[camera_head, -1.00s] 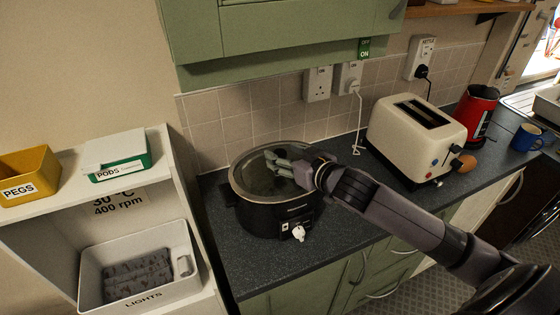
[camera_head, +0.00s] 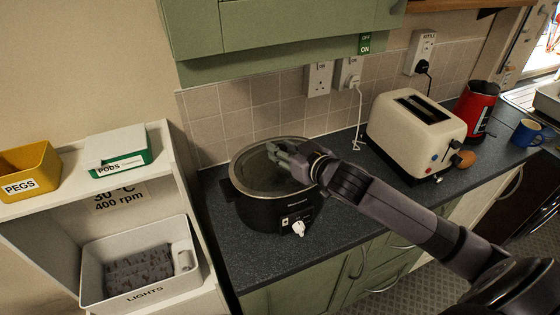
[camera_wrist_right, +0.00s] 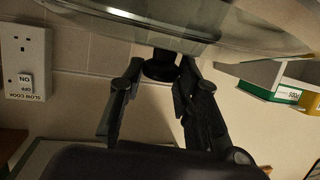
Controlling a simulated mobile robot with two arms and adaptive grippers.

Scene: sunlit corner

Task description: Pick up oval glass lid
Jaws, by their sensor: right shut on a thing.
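The oval glass lid (camera_head: 258,172) with its pale rim lies over the black slow cooker (camera_head: 262,212) on the counter. My right gripper (camera_head: 279,153) reaches in from the right over the lid. In the right wrist view, its two fingers (camera_wrist_right: 160,85) are on either side of the lid's dark knob (camera_wrist_right: 160,66) and are shut on it. The glass and rim of the lid (camera_wrist_right: 215,28) fill the top of that view. In the head view the gripper hides the knob. I cannot see a gap between lid and cooker. My left gripper is not in view.
A cream toaster (camera_head: 415,135) stands right of the cooker, with a red kettle (camera_head: 476,108) and blue mug (camera_head: 527,134) beyond. A shelf unit at left holds a pegs box (camera_head: 28,170), a pods box (camera_head: 118,152) and a lights bin (camera_head: 140,290). A green cupboard (camera_head: 270,40) hangs above.

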